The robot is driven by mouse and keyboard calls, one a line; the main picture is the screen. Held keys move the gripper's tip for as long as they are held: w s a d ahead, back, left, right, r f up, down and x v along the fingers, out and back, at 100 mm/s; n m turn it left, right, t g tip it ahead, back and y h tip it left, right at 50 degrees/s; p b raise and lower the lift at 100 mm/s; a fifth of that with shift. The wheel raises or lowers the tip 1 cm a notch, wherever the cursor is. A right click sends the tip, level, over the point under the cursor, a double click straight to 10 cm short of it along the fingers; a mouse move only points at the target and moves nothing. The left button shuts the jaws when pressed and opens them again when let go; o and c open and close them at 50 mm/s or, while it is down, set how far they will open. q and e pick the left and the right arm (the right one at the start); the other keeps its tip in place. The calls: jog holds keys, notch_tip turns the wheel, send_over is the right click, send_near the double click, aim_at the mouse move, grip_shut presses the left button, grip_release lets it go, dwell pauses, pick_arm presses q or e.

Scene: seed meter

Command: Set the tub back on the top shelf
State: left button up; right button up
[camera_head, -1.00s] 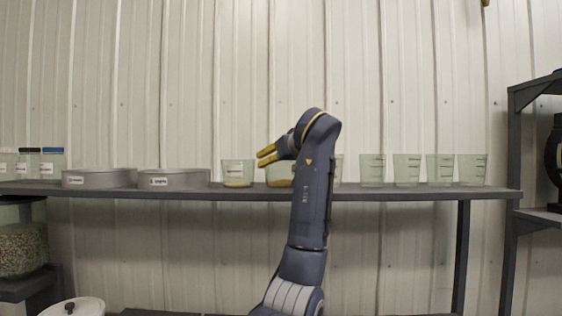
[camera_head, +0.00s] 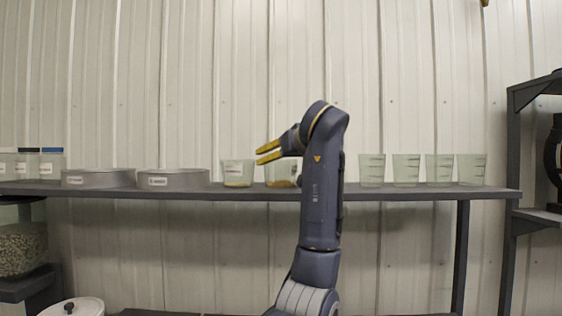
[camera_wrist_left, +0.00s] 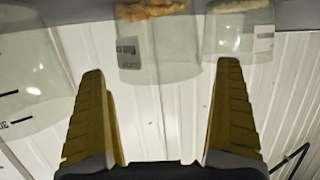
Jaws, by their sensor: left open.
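Clear tubs stand upright on the long dark shelf (camera_head: 400,194). One tub (camera_head: 238,168) has a label and pale contents. Beside it to the right, another tub (camera_head: 278,176) holds orange-brown contents and is partly hidden by my left gripper (camera_head: 258,155). My left gripper is open and empty, its yellow fingers in front of these two tubs' rims. In the left wrist view, which looks inverted, the orange-filled tub (camera_wrist_left: 155,48) lies beyond the gap between the fingers (camera_wrist_left: 165,75), and the pale-filled tub (camera_wrist_left: 238,38) is beyond the right finger. My right gripper is out of view.
Several empty measuring tubs (camera_head: 406,170) stand on the shelf's right part. Two grey round pans (camera_head: 173,179) and lidded jars (camera_head: 52,163) are on its left. A dark rack (camera_head: 515,150) stands at far right. A grain bin (camera_head: 22,250) and a white lidded pot (camera_head: 75,307) are lower left.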

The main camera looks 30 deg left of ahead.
pick_arm(q)
jog(key=v, duration=0.9)
